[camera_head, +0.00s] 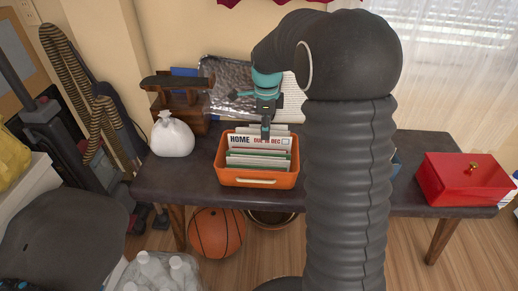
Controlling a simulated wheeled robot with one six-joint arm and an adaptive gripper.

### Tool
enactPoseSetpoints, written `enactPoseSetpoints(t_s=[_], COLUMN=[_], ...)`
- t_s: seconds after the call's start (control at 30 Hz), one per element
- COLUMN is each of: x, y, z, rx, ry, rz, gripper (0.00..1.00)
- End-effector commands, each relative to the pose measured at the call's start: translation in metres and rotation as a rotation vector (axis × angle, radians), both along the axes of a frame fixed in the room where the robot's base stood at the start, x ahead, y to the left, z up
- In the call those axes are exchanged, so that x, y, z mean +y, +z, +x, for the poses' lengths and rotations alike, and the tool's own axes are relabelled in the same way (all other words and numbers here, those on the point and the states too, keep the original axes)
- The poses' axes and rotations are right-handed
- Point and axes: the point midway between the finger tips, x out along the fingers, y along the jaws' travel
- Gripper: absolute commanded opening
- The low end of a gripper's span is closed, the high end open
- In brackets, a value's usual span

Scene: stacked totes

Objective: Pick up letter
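An orange tote (259,180) stands on the dark table, filled with several upright letters and papers. A white letter (241,139) with printed words, "HOME" among them, stands in the tote behind other pale and green-edged sheets. My gripper (265,131) points down over the tote, its fingertips at the letters' upper edges. The fingers look close together from this side. I cannot tell whether they touch or hold a letter.
A white tied bag (172,136) sits left of the tote, with a dark wooden holder (178,100) behind it. A crumpled silver foil tray (228,85) stands behind the tote. A red box (463,181) is at the table's right end. A basketball (216,231) lies below the table (152,184).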

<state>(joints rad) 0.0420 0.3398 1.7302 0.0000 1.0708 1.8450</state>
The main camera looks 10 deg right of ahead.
Motion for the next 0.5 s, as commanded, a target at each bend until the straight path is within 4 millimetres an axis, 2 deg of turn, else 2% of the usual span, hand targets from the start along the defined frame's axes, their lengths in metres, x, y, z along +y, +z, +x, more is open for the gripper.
enactPoseSetpoints(t_s=[0.23,0.5], x=[0.002,0.002], y=[-0.035,-0.045], z=[0.002,0.002], rx=[0.003,0.000], ry=[0.000,0.000], rz=[0.000,0.000], gripper=[0.35,0.35])
